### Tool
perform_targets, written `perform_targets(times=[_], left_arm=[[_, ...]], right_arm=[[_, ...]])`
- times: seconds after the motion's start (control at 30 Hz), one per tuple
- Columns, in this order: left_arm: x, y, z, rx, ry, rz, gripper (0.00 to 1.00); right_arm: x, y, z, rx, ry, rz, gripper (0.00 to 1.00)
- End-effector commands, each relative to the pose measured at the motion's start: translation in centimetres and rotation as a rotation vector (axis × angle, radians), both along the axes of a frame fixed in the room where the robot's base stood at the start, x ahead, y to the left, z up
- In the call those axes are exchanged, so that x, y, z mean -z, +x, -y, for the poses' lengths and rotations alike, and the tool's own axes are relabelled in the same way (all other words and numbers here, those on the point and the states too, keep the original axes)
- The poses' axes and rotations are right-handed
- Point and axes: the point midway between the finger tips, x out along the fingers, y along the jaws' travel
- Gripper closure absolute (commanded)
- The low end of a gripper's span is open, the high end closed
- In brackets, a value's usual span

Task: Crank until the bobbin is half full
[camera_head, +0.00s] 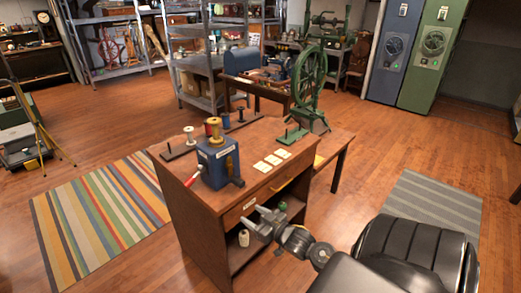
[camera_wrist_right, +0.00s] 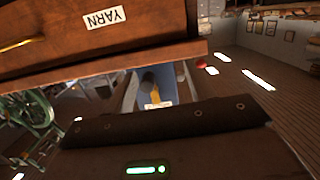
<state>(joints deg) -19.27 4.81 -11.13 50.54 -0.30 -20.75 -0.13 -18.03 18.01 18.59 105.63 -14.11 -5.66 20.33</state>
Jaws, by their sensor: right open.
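The blue winder box (camera_head: 217,163) stands upright on the brown cabinet top, near its front left. A yellow bobbin (camera_head: 214,129) sits on its top; how much is wound on it is too small to tell. A red crank handle (camera_head: 193,178) sticks out at its left side. The box also shows, partly hidden, in the right wrist view (camera_wrist_right: 160,88). My left gripper is out of view.
A green spinning wheel (camera_head: 309,78) stands behind.

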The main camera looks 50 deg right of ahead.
Motion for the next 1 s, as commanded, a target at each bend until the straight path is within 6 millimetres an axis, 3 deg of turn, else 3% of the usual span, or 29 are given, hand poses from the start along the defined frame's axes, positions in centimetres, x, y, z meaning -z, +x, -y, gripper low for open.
perform_targets(times=[0.03, 0.1, 0.3, 0.57, 1.0], left_arm=[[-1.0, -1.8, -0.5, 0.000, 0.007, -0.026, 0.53], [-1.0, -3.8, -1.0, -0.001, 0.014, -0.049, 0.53], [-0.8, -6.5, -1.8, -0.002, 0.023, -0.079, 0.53], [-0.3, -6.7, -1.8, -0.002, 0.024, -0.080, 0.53], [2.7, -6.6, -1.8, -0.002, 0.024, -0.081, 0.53]], right_arm=[[-2.5, 0.3, 1.3, 0.004, 0.007, 0.033, 0.45], [-3.8, 0.6, 2.5, 0.006, 0.019, 0.075, 0.45], [-5.5, 0.8, 4.1, 0.004, 0.034, 0.132, 0.45], [-5.3, 1.3, 4.2, 0.003, 0.035, 0.136, 0.45], [-5.2, 6.0, 4.3, 0.004, 0.033, 0.138, 0.45]])
